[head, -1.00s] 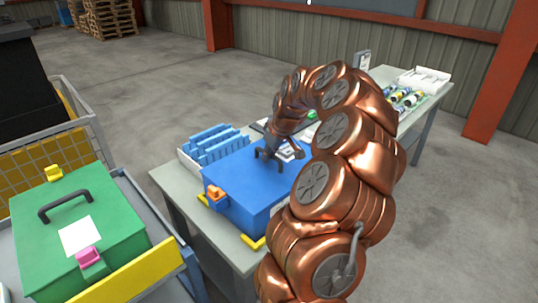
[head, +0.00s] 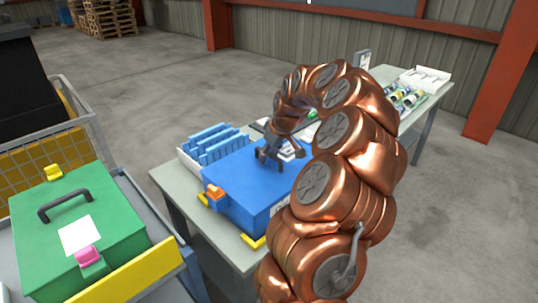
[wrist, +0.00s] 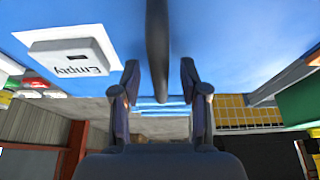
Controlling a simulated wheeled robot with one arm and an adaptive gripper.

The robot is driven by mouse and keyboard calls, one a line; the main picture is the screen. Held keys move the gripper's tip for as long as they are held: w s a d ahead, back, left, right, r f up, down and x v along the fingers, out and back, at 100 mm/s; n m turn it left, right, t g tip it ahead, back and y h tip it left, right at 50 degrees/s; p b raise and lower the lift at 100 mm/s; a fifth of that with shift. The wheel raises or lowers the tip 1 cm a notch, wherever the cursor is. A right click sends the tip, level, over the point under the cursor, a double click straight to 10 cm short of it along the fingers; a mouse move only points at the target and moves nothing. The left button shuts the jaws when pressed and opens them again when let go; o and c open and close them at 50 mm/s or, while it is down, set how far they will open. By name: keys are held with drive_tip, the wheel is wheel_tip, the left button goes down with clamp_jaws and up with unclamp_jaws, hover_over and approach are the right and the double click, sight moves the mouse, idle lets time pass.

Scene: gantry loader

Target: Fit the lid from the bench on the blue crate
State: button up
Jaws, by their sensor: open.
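The blue crate (head: 238,205) stands on the bench, with an orange latch (head: 216,193) on its front and a flat blue top. In the wrist view, the blue top (wrist: 240,40) carries a plate marked "Empty" (wrist: 75,55) and a dark bar handle (wrist: 157,50). My gripper (head: 268,162) is over this top, with its fingers pointing down at it. In the wrist view, my gripper (wrist: 160,78) is open, with one finger on each side of the handle. My arm hides the crate's right part, and I cannot tell whether the top is a separate lid.
Yellow corner pieces (head: 252,241) sit at the crate's base. A tray of blue parts (head: 212,146) is close behind it. A green box with a handle (head: 105,215) stands on a cart at left. Bins of small items (head: 405,97) are at the bench's far end.

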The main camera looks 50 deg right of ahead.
drive_tip(key=v, duration=1.1)
drive_tip(key=shift+r, duration=0.25)
drive_tip(key=shift+s, duration=0.15)
drive_tip(key=s+a+n+g+y, duration=0.1)
drive_tip(key=s+a+n+g, duration=0.15)
drive_tip(key=a, duration=2.25)
drive_tip(key=s+a+f+g, duration=0.1)
drive_tip(key=s+a+f, duration=0.1)
drive_tip(key=s+a, duration=0.2)
drive_tip(key=s+a+f+m+g, duration=0.1)
drive_tip(key=s+a+f, duration=0.2)
drive_tip(key=s, duration=0.8)
drive_tip(key=s+a+f+m+g, duration=0.1)
drive_tip(key=s+a+f, duration=0.2)
drive_tip(key=s+a, duration=0.2)
drive_tip(key=s, duration=0.3)
drive_tip(key=shift+a+f+g+h+p, duration=0.2)
drive_tip(key=shift+f+g+h+p, duration=0.1)
drive_tip(key=shift+g+h, duration=0.1)
